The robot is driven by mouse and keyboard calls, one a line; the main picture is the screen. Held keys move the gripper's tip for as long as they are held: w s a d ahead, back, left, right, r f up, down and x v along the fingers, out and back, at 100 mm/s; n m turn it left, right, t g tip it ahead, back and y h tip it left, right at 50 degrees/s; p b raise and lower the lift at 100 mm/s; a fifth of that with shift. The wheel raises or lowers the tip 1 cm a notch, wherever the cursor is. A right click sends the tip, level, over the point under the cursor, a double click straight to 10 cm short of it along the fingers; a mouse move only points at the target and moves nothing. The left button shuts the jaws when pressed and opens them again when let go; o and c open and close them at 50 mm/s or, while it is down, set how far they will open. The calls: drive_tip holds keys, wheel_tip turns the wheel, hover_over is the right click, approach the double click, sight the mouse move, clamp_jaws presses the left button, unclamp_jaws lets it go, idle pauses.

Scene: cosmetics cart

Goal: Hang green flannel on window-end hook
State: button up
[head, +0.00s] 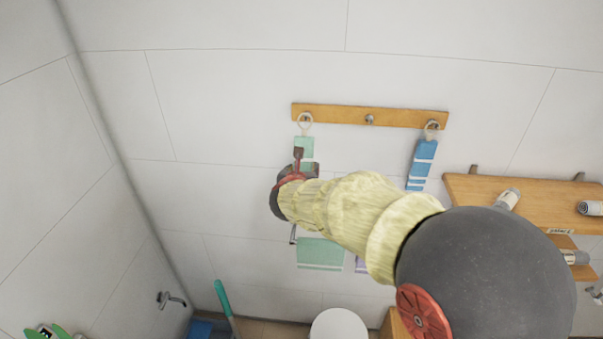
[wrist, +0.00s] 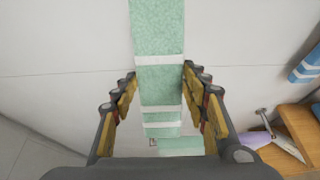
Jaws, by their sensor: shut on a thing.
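The green flannel (head: 304,146) hangs upright below the left end of the wooden hook rail (head: 340,113). Its pale loop (head: 305,119) overlaps the left hook in the head view; I cannot tell for certain that it is around the hook. In the wrist view the green flannel (wrist: 159,45), with white bands, runs between my fingers. My gripper (head: 303,162) is shut on the flannel below its loop; the fingers (wrist: 159,74) show on both sides of it. The middle hook (head: 369,119) is bare.
A blue striped cloth (head: 422,162) hangs by a loop at the right hook. A wooden shelf (head: 480,190) with rolled items is at right. A larger green towel (head: 320,254) hangs below my arm. A wall tap (head: 172,299) is lower left.

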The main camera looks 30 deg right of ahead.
drive_tip(key=shift+w+d+f, duration=0.1)
drive_tip(key=shift+w+d, duration=0.45)
drive_tip(key=shift+w, duration=0.25)
drive_tip(key=shift+w+d+f+b, duration=0.25)
drive_tip(key=shift+f+b, duration=0.2)
drive_tip(key=shift+b, duration=0.25)
drive_tip(key=shift+w+d+f+b, duration=0.1)
drive_tip(key=shift+w+f+b, duration=0.25)
drive_tip(key=shift+b, duration=0.3)
drive_tip(key=shift+s+f, duration=0.1)
drive_tip(key=shift+f, duration=0.1)
drive_tip(key=o, duration=1.3)
drive_tip(key=shift+o, duration=0.2)
drive_tip(key=shift+r, duration=0.1)
